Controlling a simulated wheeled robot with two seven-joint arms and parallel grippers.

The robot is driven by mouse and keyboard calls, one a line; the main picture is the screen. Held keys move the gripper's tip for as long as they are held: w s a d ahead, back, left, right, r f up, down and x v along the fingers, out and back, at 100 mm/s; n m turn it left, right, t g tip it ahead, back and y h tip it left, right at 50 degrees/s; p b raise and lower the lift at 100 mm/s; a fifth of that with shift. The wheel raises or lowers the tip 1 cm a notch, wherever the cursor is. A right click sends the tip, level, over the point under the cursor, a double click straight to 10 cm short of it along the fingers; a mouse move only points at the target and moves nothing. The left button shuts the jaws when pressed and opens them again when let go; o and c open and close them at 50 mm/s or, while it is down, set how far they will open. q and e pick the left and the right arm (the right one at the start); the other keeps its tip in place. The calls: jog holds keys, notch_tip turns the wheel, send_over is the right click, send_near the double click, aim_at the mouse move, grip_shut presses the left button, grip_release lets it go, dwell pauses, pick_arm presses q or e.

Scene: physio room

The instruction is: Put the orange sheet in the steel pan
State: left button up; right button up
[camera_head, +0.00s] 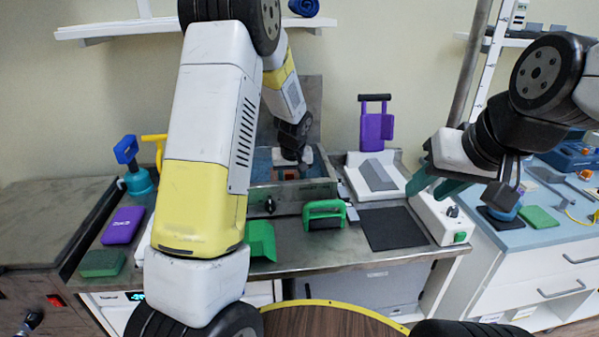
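The steel pan (308,193) is set in the back of the steel bench. A small orange-brown patch (289,173) shows inside it; I cannot tell whether this is the orange sheet. My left arm crosses the picture, and its gripper (296,158) is over the pan, small and partly hidden; its fingers cannot be made out. My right gripper (434,184), with teal fingers spread apart, is open and empty above the right end of the bench, well right of the pan.
A green-handled block (324,214), a dark mat (393,229) and a white power box (442,217) lie on the bench. A purple handled paddle (376,128) stands behind. A purple box (123,225) and green block (103,263) are at left. A blue-topped counter (545,232) stands right.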

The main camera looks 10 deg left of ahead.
pick_arm(q)
jog(key=shift+a, duration=0.1)
jog(key=v, duration=1.2)
jog(key=s+r+m+h, duration=0.1)
jog(key=s+r, duration=0.2)
jog(key=s, duration=0.6)
jog(key=s+r+m+t+h, duration=0.1)
jog(key=s+r, duration=0.3)
jog(key=s, duration=0.5)
jog(key=s+r+m+t+h, duration=0.1)
jog(key=s+r, duration=0.3)
jog(key=s, duration=0.5)
jog(key=shift+s+a+m, duration=0.25)
jog(key=shift+s+m, duration=0.05)
jog(key=shift+s, duration=0.05)
